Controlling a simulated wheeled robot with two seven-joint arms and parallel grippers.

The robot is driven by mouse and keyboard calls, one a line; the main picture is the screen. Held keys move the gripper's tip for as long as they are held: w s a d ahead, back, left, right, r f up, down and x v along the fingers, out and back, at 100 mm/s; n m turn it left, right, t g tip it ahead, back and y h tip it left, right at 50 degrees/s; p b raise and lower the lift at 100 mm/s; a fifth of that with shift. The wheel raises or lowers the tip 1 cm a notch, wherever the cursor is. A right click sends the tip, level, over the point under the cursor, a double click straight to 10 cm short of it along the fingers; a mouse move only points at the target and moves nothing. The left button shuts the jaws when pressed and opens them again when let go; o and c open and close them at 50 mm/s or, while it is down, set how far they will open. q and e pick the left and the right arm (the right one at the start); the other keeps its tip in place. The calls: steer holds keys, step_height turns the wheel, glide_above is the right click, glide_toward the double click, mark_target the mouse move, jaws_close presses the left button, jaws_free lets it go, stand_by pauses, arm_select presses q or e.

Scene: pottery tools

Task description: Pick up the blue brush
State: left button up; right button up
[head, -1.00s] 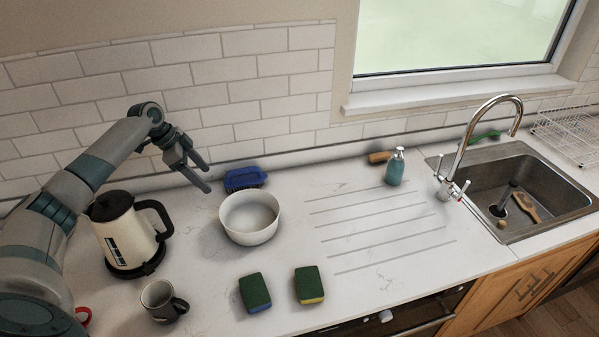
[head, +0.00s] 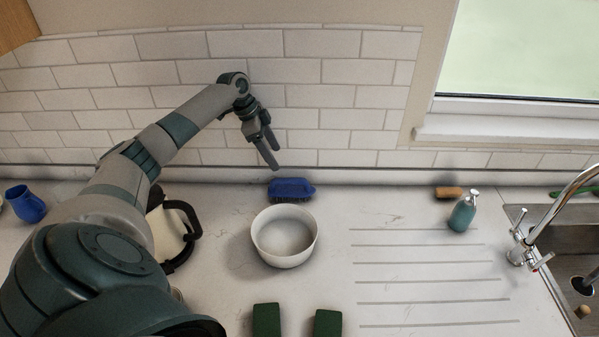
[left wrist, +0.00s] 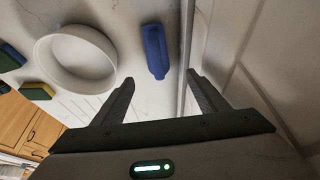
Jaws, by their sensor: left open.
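The blue brush (head: 291,189) lies on the counter near the back wall, just behind the white bowl (head: 285,262). In the left wrist view the brush (left wrist: 155,50) lies ahead of the fingers, and the bowl (left wrist: 76,58) is to its left. My left gripper (head: 271,155) is open and empty. It hangs above the counter, up and a little left of the brush in the head view, with its fingers pointing down. Its fingers also show in the left wrist view (left wrist: 160,98), apart from the brush. My right gripper is not in view.
A kettle (head: 187,232) stands left of the bowl, partly behind my left arm. A blue cup (head: 25,204) is at far left. Two sponges (head: 267,320) lie in front. A soap bottle (head: 462,213) and brown-handled item (head: 448,192) are right, near the sink. The tiled wall is close behind.

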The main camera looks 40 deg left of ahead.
arm_select(q)
steer(key=shift+s, duration=0.65)
glide_toward(295, 189)
steer(key=b+x, duration=0.1)
steer(key=b, duration=0.1)
steer(key=b+x, duration=0.2)
steer(key=shift+s+a+f+b, duration=0.1)
steer(key=shift+a+f+b, duration=0.05)
steer(key=shift+f+b, duration=0.25)
steer(key=shift+d+f+b, duration=0.25)
steer(key=shift+f+b, duration=0.05)
steer(key=shift+f, duration=0.15)
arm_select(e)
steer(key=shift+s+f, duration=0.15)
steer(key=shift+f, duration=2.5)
arm_select(q)
steer(key=shift+w+b+x, duration=0.15)
steer(key=shift+b+x, duration=0.8)
steer(key=shift+x, duration=0.4)
steer(key=shift+w+b+x, duration=0.1)
steer(key=shift+b+x, duration=0.8)
steer(key=shift+x, duration=0.4)
steer(key=shift+d+r, duration=0.15)
steer(key=shift+d, duration=0.05)
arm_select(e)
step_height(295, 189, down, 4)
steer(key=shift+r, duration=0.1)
arm_select(q)
steer(key=shift+c, duration=0.7)
